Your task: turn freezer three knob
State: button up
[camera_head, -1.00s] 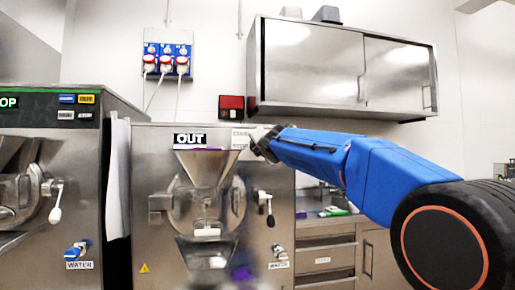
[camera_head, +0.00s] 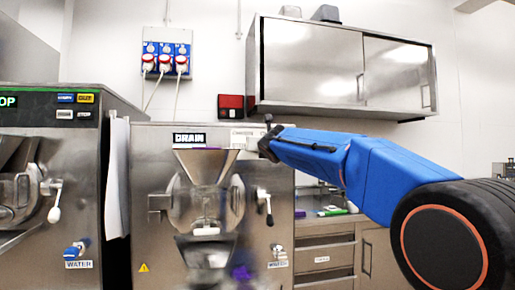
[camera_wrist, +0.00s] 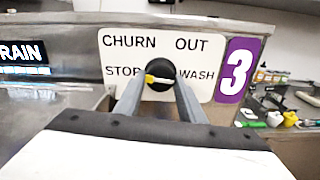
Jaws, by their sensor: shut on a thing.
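The freezer three knob (camera_wrist: 160,68) is round and black with a yellow pointer. The pointer's yellow end is at the left, towards the word STOP. The knob sits on a white label panel (camera_wrist: 190,42) reading CHURN, OUT, STOP and WASH, beside a purple 3. My gripper (camera_wrist: 160,92) is shut on the knob, one grey finger on each side. In the head view my gripper (camera_head: 268,142) is at the upper right of the freezer front (camera_head: 145,215), and the knob is hidden there. The freezer's display (camera_head: 189,139) reads DRAIN.
A steel hopper (camera_head: 206,166) and a lever handle (camera_head: 265,205) are on the freezer front below my arm. A second freezer (camera_head: 90,140) stands at the left. A wall cabinet (camera_head: 310,65) hangs above my arm. Small items lie on the counter (camera_wrist: 300,108) at the right.

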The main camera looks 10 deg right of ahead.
jog(key=shift+r+n, duration=0.3)
jog(key=shift+n, duration=0.4)
jog(key=o, duration=0.8)
jog(key=shift+o, duration=1.2)
jog(key=shift+w+f, duration=0.1)
jog(key=shift+f, duration=0.1)
jog(key=s, duration=1.7)
jog(key=shift+s, duration=0.2)
